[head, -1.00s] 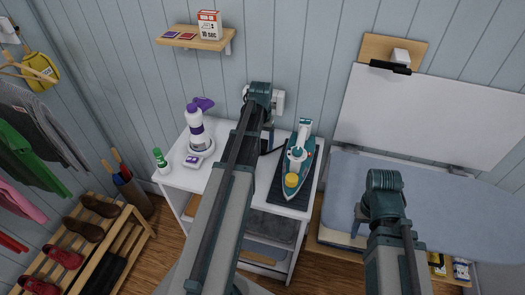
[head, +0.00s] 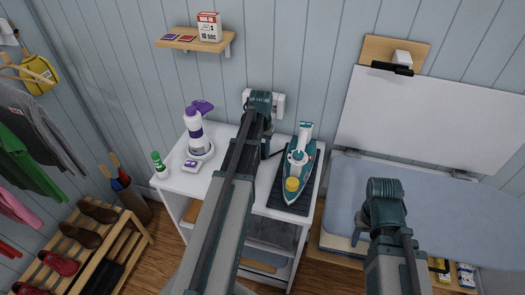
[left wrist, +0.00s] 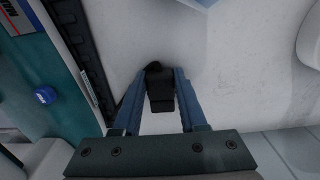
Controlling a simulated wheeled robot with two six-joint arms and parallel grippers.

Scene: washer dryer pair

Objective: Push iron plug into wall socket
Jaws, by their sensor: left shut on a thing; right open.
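My left gripper (left wrist: 160,78) is shut on the black iron plug (left wrist: 160,92), which sits between its blue fingers over the white top. In the head view my left wrist hides the plug and partly covers the white wall socket (head: 279,106). The plug is apart from the socket as far as I can tell. The teal and white iron (head: 299,165) rests on a dark ribbed mat (head: 287,205), right of my left gripper. A dark cord shows beside the iron. My right gripper (head: 360,232) is open and empty before the ironing board; its tips are mostly hidden.
The white cart top (head: 190,180) also holds a purple and white spray bottle (head: 196,130) and a green-capped bottle (head: 159,164). A wooden shelf (head: 195,40) hangs above. The blue ironing board (head: 440,195) is at right and a shoe rack (head: 95,250) at left.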

